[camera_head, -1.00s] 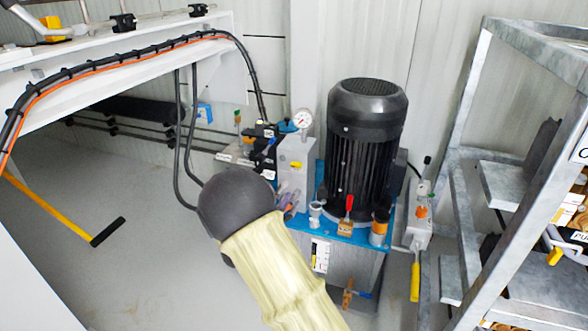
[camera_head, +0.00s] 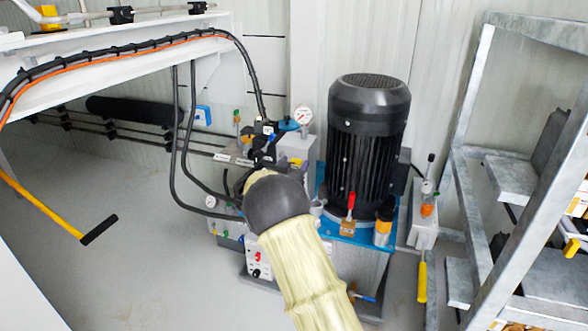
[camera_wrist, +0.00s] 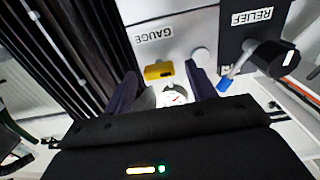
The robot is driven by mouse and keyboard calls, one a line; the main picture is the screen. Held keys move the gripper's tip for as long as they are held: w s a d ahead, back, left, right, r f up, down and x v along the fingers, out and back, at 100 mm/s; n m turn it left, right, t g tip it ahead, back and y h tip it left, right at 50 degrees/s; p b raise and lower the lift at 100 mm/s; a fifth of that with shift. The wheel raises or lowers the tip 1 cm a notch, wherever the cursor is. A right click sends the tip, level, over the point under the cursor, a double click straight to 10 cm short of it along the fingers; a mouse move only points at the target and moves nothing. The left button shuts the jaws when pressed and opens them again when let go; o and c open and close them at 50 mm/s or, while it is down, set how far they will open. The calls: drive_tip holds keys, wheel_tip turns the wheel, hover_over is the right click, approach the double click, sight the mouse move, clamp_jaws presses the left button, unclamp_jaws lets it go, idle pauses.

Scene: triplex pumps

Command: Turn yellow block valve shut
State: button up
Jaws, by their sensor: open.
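A small yellow valve handle (camera_wrist: 159,71) sits on the grey block beside the GAUGE label in the wrist view. In the head view a yellow piece (camera_head: 297,162) shows on the grey block below the white dial gauge, just above my arm; I take it to be the same handle. My gripper (camera_wrist: 165,86) is open, with its dark fingers on either side of the yellow handle in the picture. The dial gauge (camera_wrist: 173,98) also shows between the fingers. Whether the fingers touch anything is unclear. In the head view my wrist hides the gripper.
A black RELIEF knob (camera_wrist: 272,59) with a blue lever stands right of the fingers. The ribbed black motor (camera_head: 366,145) stands right of the grey block. Black hoses (camera_head: 184,130) hang at the left. A metal rack (camera_head: 480,150) stands at the right; open floor (camera_head: 110,260) lies left.

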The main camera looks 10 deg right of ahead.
drive_tip(key=shift+w+d, duration=0.1)
drive_tip(key=shift+w, duration=0.15)
drive_tip(key=c, duration=1)
